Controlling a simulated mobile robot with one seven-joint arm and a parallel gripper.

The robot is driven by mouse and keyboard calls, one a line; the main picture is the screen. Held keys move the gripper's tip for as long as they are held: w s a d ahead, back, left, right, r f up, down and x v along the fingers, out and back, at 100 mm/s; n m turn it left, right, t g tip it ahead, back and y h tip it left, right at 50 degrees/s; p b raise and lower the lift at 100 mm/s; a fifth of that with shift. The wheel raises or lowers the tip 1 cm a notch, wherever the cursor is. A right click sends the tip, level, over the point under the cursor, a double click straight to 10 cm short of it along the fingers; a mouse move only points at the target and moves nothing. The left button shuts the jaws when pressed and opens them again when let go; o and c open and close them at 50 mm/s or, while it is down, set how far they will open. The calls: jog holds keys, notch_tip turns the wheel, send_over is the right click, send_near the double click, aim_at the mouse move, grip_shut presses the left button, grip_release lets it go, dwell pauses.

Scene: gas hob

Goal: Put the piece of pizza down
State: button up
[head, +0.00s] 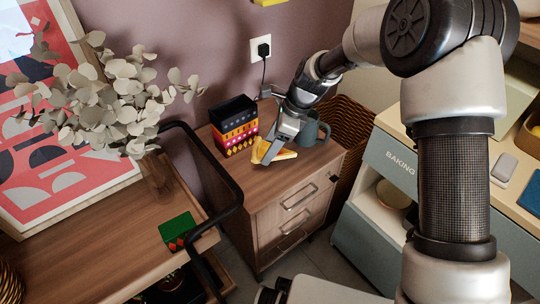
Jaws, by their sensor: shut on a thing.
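The piece of pizza (264,147) is a small yellow-orange wedge in the head view. My gripper (271,152) is shut on it, over the top of a small wooden drawer cabinet (240,179). One finger covers part of the piece. The piece is at or just above the cabinet top; I cannot tell whether it touches the surface.
A patterned box (236,139) stands behind and left of the gripper, and a grey mug (312,131) stands close on the right. The front of the cabinet top is clear. A black rail (232,188) and a table with a green box (177,230) are at left.

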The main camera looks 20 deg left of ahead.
aim_at(287, 152)
jog(key=shift+f+b, duration=0.4)
jog(key=shift+f, duration=1.4)
jog(key=shift+f, duration=0.1)
jog(key=o, duration=1.1)
jog(key=p+v, duration=0.3)
jog(key=v, duration=0.9)
